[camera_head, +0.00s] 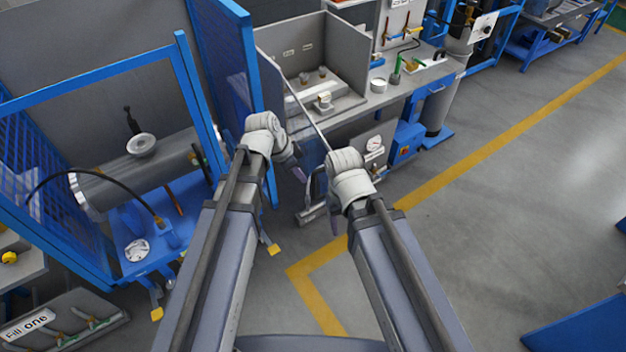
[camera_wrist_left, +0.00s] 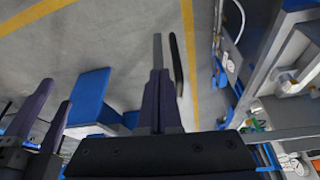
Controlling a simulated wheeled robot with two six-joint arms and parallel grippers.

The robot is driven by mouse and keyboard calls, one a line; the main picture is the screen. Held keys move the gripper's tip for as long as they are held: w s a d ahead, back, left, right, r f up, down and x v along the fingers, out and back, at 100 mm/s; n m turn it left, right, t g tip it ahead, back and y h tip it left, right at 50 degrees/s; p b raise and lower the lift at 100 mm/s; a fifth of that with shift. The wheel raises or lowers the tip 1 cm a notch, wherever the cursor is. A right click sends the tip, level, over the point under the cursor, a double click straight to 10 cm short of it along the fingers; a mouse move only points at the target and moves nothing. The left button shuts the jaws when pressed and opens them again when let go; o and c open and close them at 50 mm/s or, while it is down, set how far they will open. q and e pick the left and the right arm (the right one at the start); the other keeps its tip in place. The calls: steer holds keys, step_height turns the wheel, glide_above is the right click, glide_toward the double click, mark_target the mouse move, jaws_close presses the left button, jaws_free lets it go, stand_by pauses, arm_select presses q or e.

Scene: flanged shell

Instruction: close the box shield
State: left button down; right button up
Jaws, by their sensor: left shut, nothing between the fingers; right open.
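The grey box (camera_head: 345,50) stands on the workbench at the upper middle of the head view, with metal fittings (camera_head: 323,98) inside. A thin pale edge (camera_head: 292,92), which looks like the box shield's edge, slants from the box's left corner down towards my wrists. The shield's face and exact angle are hard to make out. My left gripper (camera_head: 299,174) is below the box front, shut and empty; its fingers also show in the left wrist view (camera_wrist_left: 162,95). My right gripper (camera_head: 334,220) hangs lower and further right, partly hidden by its wrist. Its open, empty fingers show in the left wrist view (camera_wrist_left: 42,112).
A blue-framed mesh cage (camera_head: 190,90) with a grey cylinder (camera_head: 150,172) stands close on the left. A white cup (camera_head: 378,85) and green fittings (camera_head: 396,68) are on the bench right of the box. Floor with a yellow line (camera_head: 470,170) is clear to the right.

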mark_target(313, 189)
arm_select(q)
steer(key=b+x, duration=0.8)
steer(key=x, duration=0.1)
steer(key=shift+w+d+f, duration=0.2)
steer(key=shift+f, duration=0.1)
steer(key=shift+w+d+r, duration=0.1)
steer(key=shift+w+d, duration=0.2)
steer(key=shift+d, duration=0.5)
steer(key=shift+w+d+r, duration=0.1)
steer(key=shift+w+d, duration=0.25)
steer(key=shift+d, duration=0.4)
steer(key=shift+d, duration=0.1)
